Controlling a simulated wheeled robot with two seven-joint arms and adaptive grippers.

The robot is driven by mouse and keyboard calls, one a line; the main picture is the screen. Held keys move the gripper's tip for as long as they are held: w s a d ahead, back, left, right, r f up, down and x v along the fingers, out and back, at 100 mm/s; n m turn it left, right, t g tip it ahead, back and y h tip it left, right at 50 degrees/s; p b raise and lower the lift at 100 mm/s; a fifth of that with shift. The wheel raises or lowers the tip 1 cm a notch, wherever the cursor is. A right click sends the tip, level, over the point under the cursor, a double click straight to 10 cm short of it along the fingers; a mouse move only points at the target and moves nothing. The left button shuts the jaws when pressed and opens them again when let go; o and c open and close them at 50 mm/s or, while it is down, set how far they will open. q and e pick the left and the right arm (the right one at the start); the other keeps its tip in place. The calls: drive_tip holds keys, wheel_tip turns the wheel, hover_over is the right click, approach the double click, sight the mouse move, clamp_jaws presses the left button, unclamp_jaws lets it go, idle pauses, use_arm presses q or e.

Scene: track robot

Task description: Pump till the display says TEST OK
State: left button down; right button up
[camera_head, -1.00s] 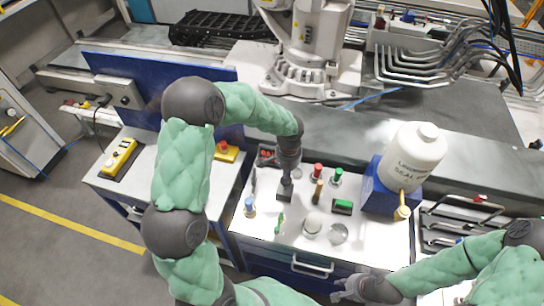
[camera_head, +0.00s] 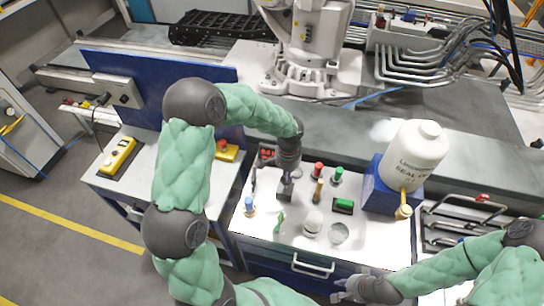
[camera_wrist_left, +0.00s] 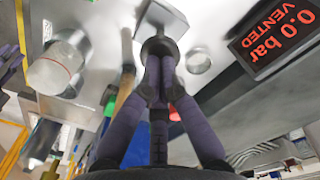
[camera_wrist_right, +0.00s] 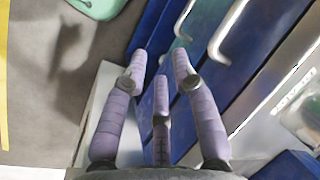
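The display (camera_wrist_left: 275,35) shows red text, "0.0 bar VENTED", in the left wrist view. In the head view it is a small dark box (camera_head: 266,154) at the back left of the white-topped bench. My left gripper (camera_wrist_left: 158,65) has its fingers drawn together at a dark round knob (camera_wrist_left: 160,46) in front of a grey metal block (camera_wrist_left: 168,16). I cannot tell whether the fingers grip the knob or only touch it. The block shows under the gripper in the head view (camera_head: 285,190). My right gripper (camera_wrist_right: 160,62) is open and empty off the bench's front edge.
Red (camera_head: 318,169), green (camera_head: 337,174) and blue-topped (camera_head: 249,205) parts stand around the block. A clear jar (camera_head: 313,222) and a metal cup (camera_head: 338,233) are at the front. A large white bottle (camera_head: 412,160) stands right. A drawer handle (camera_head: 312,267) juts from the bench front.

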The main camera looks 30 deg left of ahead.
use_arm(q)
drive_tip(key=shift+f+b, duration=1.45)
drive_tip(key=shift+f, duration=0.6)
drive_tip(key=shift+r+p, duration=1.1)
drive_tip(key=shift+r, duration=0.55)
drive_tip(key=shift+f, duration=0.1)
drive_tip(key=shift+f+b, duration=1.4)
drive_tip(key=shift+f, duration=0.25)
drive_tip(key=shift+r+p, duration=1.25)
drive_tip(key=shift+r, duration=0.5)
drive_tip(key=shift+f, duration=0.15)
